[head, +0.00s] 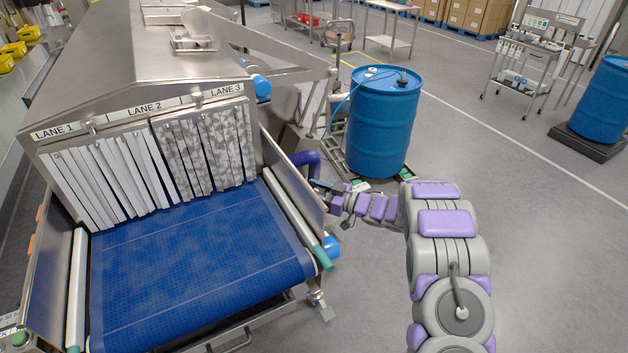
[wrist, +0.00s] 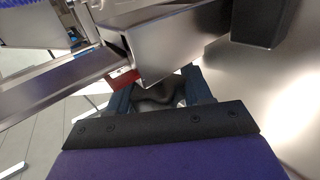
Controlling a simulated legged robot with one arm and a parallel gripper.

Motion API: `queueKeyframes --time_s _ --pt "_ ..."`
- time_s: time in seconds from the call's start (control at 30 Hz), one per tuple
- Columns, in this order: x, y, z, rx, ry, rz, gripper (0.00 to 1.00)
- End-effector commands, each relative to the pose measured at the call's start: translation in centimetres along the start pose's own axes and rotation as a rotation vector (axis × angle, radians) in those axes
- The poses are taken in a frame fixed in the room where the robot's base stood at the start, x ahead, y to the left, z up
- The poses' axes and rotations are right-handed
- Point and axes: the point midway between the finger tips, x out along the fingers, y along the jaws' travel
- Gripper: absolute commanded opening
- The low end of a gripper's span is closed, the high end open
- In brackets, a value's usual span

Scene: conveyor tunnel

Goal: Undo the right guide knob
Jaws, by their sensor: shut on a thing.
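A dark lobed knob (wrist: 156,97) sits between the fingers of my gripper (wrist: 160,86) in the wrist view, with a finger on each side. My gripper is shut on it. The knob is beside a metal bracket (wrist: 165,45) with a small red part (wrist: 122,78) next to it. In the head view my gripper (head: 326,190) reaches to the outer right side of the conveyor, just outside the right guide rail (head: 290,212). The knob cannot be made out there.
The blue conveyor belt (head: 195,265) runs out under strip curtains (head: 205,145) and is empty. A blue drum (head: 372,125) stands close behind my gripper. The floor to the right is open.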

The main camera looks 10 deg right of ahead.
Motion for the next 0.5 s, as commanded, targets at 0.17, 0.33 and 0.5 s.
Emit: queueKeyframes --time_s 0.17,0.33,0.5 --pt "-0.18 0.09 -0.31 -0.005 0.004 -0.116 0.19" --pt "-0.13 -0.16 -0.01 -0.005 0.002 -0.228 0.19" --pt "-0.15 -0.29 0.01 -0.009 0.003 -0.329 0.19"
